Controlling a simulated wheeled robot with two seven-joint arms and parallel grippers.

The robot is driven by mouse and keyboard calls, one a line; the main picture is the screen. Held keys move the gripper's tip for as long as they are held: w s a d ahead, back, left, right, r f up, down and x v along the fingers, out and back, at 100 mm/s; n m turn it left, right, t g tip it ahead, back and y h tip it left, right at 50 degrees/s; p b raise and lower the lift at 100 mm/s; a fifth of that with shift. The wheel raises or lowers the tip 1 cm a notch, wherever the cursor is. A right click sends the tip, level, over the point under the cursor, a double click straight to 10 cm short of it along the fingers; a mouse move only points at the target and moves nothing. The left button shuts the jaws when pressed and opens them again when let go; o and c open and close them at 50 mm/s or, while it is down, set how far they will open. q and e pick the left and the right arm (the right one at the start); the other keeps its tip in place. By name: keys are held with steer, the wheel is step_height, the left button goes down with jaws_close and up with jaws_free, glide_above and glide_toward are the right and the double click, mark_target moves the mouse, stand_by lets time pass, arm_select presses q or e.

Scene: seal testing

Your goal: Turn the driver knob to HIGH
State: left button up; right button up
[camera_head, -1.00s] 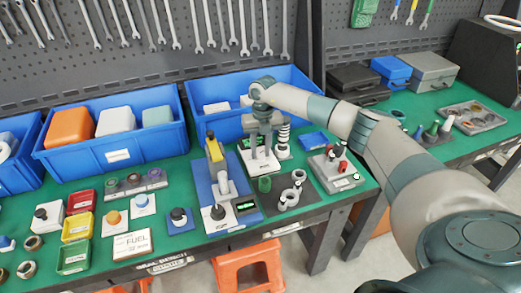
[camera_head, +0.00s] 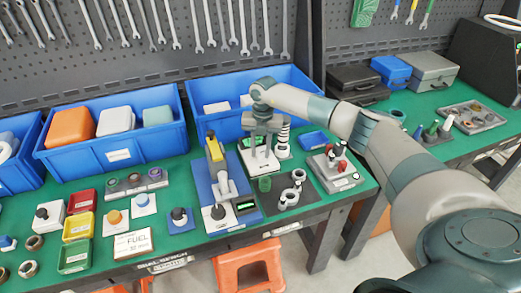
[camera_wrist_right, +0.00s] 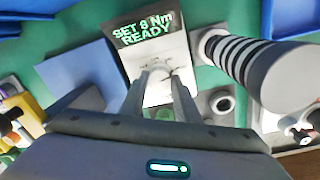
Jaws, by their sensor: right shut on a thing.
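The driver unit (camera_head: 256,169) is a white-based device with a small dark display, standing on the green bench just right of the blue board. In the right wrist view its display (camera_wrist_right: 145,22) reads "SET 8 Nm READY" in green. My right gripper (camera_head: 262,152) points down over this unit, its fingers close together. In the right wrist view the fingertips (camera_wrist_right: 161,74) are shut on a small pale part on the unit's face, apparently the driver knob. The fingers hide most of the knob, and no HIGH mark is readable. My left gripper is not in view.
A striped black-and-white column (camera_head: 283,140) stands close to the right of the gripper; it looms large in the right wrist view (camera_wrist_right: 245,68). A blue bin (camera_head: 225,125) is behind. A yellow-topped press (camera_head: 216,150) stands to the left. Grey rings (camera_head: 288,198) lie in front.

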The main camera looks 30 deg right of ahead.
mark_target(261, 153)
steer(key=o, duration=1.1)
steer(key=shift+c, duration=0.2)
steer(key=shift+r, duration=0.1)
steer(key=shift+r, duration=0.45)
step_height(261, 153, up, 5)
steer(key=shift+d+r+b, duration=0.15)
steer(key=shift+b, duration=0.85)
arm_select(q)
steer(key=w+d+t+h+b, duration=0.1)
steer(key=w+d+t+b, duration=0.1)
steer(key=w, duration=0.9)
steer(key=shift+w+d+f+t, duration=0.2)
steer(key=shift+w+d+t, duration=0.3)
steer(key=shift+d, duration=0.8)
arm_select(e)
step_height(261, 153, up, 11)
steer(key=shift+s+d, duration=0.2)
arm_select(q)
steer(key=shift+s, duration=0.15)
